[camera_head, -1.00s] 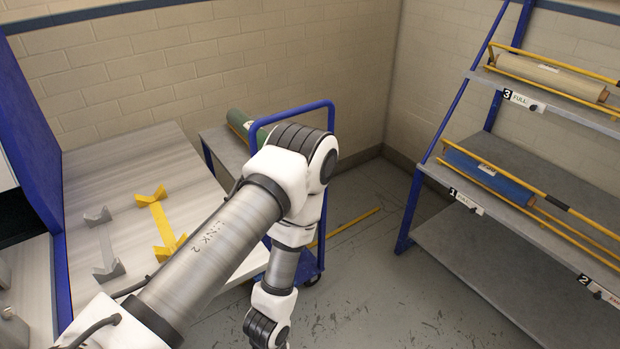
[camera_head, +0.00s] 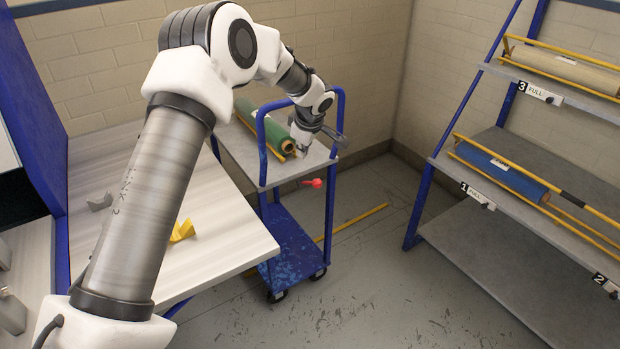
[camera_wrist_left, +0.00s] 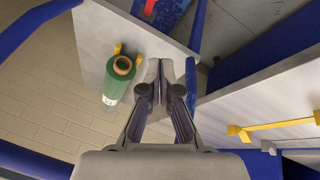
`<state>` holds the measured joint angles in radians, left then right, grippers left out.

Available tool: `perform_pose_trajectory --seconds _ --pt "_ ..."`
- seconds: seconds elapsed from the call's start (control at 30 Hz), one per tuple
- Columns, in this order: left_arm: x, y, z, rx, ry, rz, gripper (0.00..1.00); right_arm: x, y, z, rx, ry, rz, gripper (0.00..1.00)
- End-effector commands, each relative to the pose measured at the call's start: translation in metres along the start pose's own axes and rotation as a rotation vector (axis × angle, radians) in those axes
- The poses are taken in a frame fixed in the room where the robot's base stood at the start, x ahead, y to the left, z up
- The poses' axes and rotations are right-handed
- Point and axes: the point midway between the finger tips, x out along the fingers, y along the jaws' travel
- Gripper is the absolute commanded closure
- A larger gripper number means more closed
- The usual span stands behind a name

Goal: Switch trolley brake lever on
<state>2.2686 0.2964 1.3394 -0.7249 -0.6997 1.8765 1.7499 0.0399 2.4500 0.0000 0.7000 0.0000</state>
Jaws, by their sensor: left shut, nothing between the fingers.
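The blue trolley (camera_head: 325,207) stands beyond the pale table, with a grey top and a blue lower deck. The red brake lever (camera_head: 313,183) sticks out below the near edge of its top. A red piece that looks like the lever shows at the top of the left wrist view (camera_wrist_left: 151,7). My left gripper (camera_head: 336,138) is over the trolley's top near its right end, above the lever and apart from it. In the left wrist view its fingers (camera_wrist_left: 171,75) are shut and empty. My right gripper is not in view.
A green roll (camera_head: 262,128) lies in yellow holders on the trolley top. The trolley's blue handle rail (camera_head: 262,150) rises close to my left arm. The pale table (camera_head: 225,225) with yellow and grey brackets is at left, a shelf rack (camera_head: 520,205) at right.

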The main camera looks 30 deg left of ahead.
Motion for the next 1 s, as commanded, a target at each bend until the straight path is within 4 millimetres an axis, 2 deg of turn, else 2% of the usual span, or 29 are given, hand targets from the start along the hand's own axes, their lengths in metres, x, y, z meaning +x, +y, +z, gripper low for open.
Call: perform_pose_trajectory --seconds 0.13,0.47,0.67,0.97,1.0 --pt "-0.008 0.007 -0.007 -0.015 0.004 0.021 1.0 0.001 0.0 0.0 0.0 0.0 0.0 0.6" --pt "-0.003 0.007 -0.006 -0.012 0.002 0.018 1.0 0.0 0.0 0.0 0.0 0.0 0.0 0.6" --pt "0.029 0.006 -0.007 -0.012 0.002 0.015 1.0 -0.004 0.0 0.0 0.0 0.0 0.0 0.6" --pt "0.095 0.007 -0.006 -0.012 0.003 0.017 1.0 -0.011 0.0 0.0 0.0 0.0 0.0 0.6" --pt "0.094 0.009 0.002 -0.007 0.003 0.018 1.0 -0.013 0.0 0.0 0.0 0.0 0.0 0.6"
